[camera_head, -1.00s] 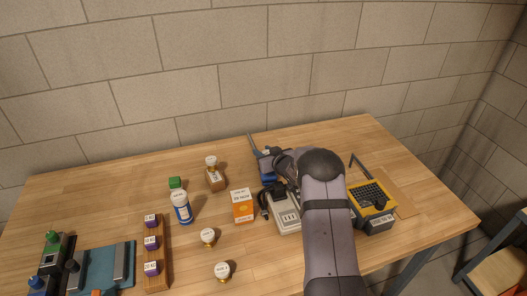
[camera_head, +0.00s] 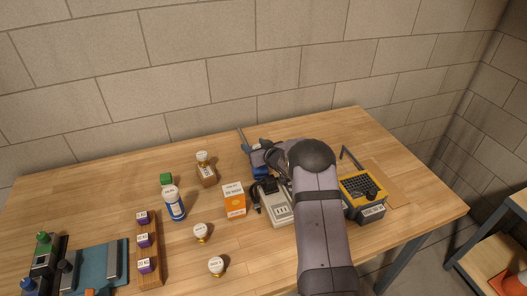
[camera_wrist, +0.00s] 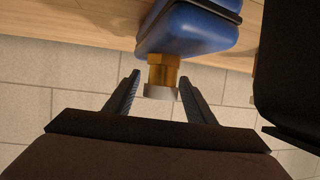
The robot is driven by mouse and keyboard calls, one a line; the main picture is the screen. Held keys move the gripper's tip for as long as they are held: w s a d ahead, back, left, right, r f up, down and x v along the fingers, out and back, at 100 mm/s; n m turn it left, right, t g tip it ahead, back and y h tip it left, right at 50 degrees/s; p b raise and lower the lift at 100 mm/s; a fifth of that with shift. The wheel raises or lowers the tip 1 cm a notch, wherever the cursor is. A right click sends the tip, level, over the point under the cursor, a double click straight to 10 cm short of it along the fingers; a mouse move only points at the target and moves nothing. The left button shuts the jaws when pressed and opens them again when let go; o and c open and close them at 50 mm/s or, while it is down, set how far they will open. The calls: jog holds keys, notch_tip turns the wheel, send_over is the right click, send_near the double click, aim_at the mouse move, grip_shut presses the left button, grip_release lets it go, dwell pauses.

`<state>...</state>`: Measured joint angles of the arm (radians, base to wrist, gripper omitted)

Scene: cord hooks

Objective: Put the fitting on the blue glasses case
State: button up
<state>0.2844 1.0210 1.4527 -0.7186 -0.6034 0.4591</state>
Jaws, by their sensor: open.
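The blue glasses case (camera_wrist: 190,32) is at the top of the wrist view, with a dark band along its edge. A brass fitting (camera_wrist: 163,73) with a grey end touches the case's near side and points toward my gripper (camera_wrist: 160,90). My gripper is open, with one finger on each side of the fitting and a visible gap at both sides. In the head view, part of the blue case (camera_head: 256,159) shows at the back of the table, beside my arm. My arm hides most of the gripper there, and the fitting cannot be made out.
A grey meter (camera_head: 275,207) and an orange box (camera_head: 234,199) stand left of my arm. A yellow-and-black device (camera_head: 363,192) stands right of it. Bottles, stamps and a wooden rack (camera_head: 149,248) are further left. The block wall (camera_head: 200,80) is behind the table.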

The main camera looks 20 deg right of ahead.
jog(key=b+v, duration=0.3)
jog(key=v, duration=0.8)
jog(key=shift+s+d, duration=0.1)
jog(key=shift+s+r, duration=0.1)
jog(key=shift+s, duration=0.1)
jog(key=s+a+r+g+p, duration=0.4)
jog(key=s+p, duration=0.1)
jog(key=s, duration=0.7)
jog(key=s+a+r+m+g+h+p, duration=0.1)
jog(key=s+a+r+g+p, duration=0.2)
jog(key=s, duration=0.9)
jog(key=s+a+r+g+p, duration=0.4)
jog(key=s+p, duration=0.4)
jog(key=s, duration=0.5)
jog(key=shift+a+r+g+h, duration=0.35)
jog(key=shift+a+g, duration=0.15)
jog(key=shift+g, duration=0.7)
